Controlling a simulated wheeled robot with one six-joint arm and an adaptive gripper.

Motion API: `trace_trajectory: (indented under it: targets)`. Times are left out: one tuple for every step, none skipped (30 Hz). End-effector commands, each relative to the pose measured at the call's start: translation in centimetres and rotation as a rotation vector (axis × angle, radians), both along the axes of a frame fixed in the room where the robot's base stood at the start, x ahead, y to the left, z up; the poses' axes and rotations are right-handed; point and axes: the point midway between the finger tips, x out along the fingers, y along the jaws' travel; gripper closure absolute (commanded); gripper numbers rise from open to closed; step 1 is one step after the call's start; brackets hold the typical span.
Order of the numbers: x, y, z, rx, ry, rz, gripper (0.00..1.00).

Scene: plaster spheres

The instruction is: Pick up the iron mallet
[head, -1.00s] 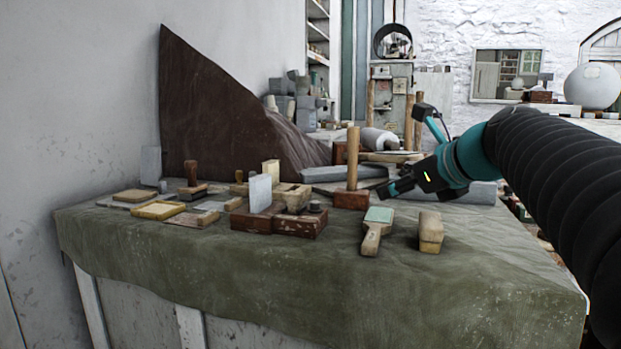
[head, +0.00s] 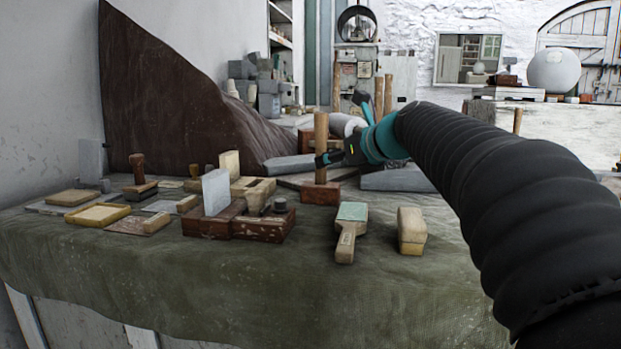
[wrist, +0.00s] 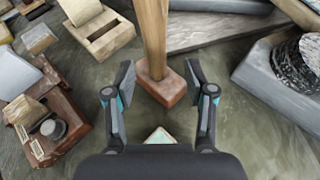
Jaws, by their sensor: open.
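A mallet with a pale wooden handle (head: 321,133) and a reddish-brown block head (head: 319,193) stands head-down on the cloth-covered bench; I take it to be the iron mallet. The wrist view shows its handle (wrist: 153,35) rising away from its head (wrist: 163,86). My gripper (head: 327,158) is open at the handle, above the head. In the wrist view my gripper (wrist: 159,82) has one finger on each side of the mallet, with gaps on both sides. I cannot tell how deep the handle sits between the fingers.
A green-topped paddle-like tool (head: 350,228) and a pale block (head: 411,231) lie in front. Reddish wooden boxes (head: 262,228) stand at the left. A grey slab (head: 398,181) lies to the right behind. The front of the bench is clear.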

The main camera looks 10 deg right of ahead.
Motion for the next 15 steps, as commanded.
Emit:
trace_trajectory:
  targets:
    - [0.1,0.1,0.0,0.0,0.0,0.0,0.45]
    - [0.2,0.1,-0.1,0.0,0.0,0.0,0.45]
    - [0.4,0.2,-0.1,0.0,0.0,-0.001,0.45]
    - [0.6,0.3,-0.2,0.0,0.0,-0.001,0.45]
    - [0.9,0.5,-0.3,0.0,0.0,0.0,0.45]
    - [1.2,0.8,-0.5,0.0,0.0,0.001,0.45]
    - [1.6,1.0,-0.6,0.0,0.001,0.002,0.45]
    - [1.9,1.2,-0.8,0.001,0.001,0.001,0.45]
    - [2.4,1.5,-0.9,0.001,0.001,0.001,0.45]
    - [2.8,1.8,-1.1,0.001,0.002,0.001,0.45]
    - [3.2,1.9,-1.3,0.001,0.003,0.0,0.45]
    - [3.6,2.0,-1.5,0.001,0.002,-0.001,0.45]
    - [3.9,2.1,-1.6,0.001,0.001,-0.002,0.45]
    - [4.1,2.2,-1.7,0.0,0.0,-0.002,0.45]
    - [4.2,2.3,-1.7,0.0,0.0,-0.002,0.45]
